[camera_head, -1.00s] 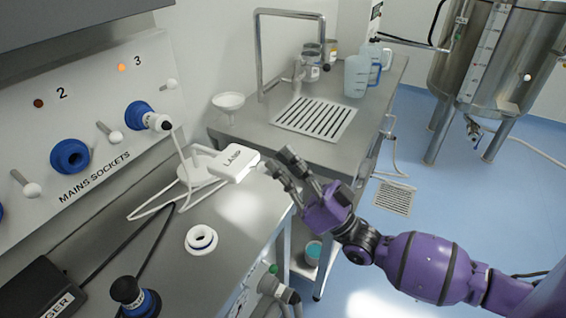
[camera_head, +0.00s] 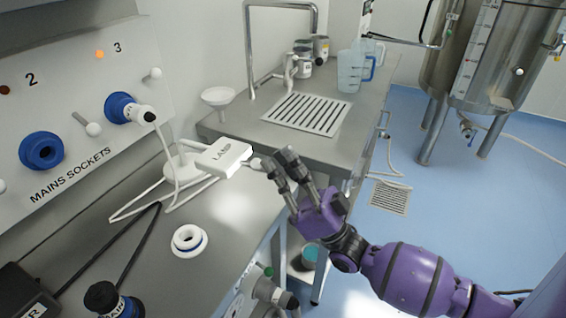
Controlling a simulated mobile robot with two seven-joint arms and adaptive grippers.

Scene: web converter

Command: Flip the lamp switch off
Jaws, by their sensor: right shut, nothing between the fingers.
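My left gripper is not in view.
The mains socket panel (camera_head: 75,155) is at left, with blue sockets and an orange light (camera_head: 99,55) lit by number 3. A white ring (camera_head: 188,240) lies on the bench. A white funnel (camera_head: 221,99) and a drain grille (camera_head: 307,113) are behind.

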